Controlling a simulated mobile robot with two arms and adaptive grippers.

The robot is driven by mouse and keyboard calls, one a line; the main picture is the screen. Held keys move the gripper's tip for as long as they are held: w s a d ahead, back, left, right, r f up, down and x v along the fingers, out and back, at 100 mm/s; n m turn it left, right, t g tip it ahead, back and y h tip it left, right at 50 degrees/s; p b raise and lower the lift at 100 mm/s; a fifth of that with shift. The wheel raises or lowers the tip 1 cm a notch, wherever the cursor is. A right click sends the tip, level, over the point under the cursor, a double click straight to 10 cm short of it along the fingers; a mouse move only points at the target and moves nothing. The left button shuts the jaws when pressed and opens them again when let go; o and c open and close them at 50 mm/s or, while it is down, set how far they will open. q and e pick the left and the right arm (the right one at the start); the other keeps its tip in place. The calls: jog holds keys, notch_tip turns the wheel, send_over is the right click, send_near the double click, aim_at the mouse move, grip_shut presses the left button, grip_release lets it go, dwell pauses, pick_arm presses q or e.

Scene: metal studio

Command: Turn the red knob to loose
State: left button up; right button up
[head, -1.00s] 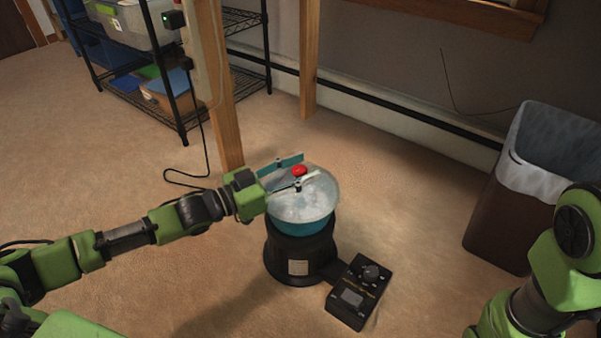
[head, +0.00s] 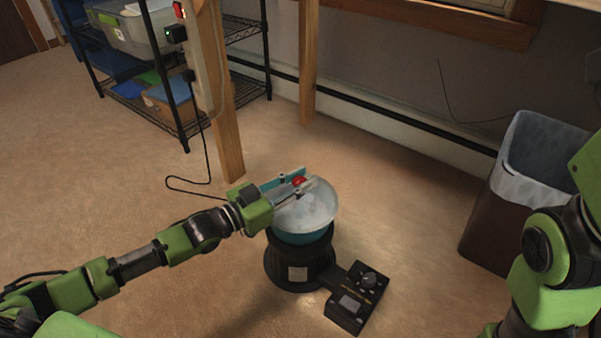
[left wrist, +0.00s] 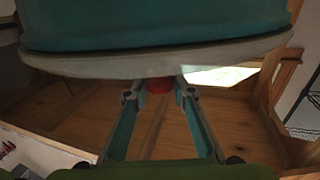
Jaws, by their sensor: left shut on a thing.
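The red knob (head: 299,181) sits on top of the pale, clear lid (head: 312,208) of a teal-rimmed tumbler bowl (head: 303,236). My left gripper (head: 298,184) reaches in from the left, with its fingers on either side of the knob, shut on it. In the left wrist view the knob (left wrist: 160,86) shows red between the fingertips (left wrist: 160,92), just at the edge of the lid. Fingers hide part of the knob. My right arm shows at the right edge of the head view, but its gripper is out of the picture.
The bowl stands on a black base (head: 299,262) on the carpet. A black control box (head: 357,298) with a dial lies at its right. A wooden post (head: 223,130) stands behind, a wire shelf (head: 180,90) at the back left, a lined bin (head: 488,225) at the right.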

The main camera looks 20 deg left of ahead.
dwell(0.3)
pick_arm(q)
jog(key=o, duration=1.2)
jog(key=shift+c, duration=0.2)
jog(key=shift+a, duration=0.1)
jog(key=v, duration=1.2)
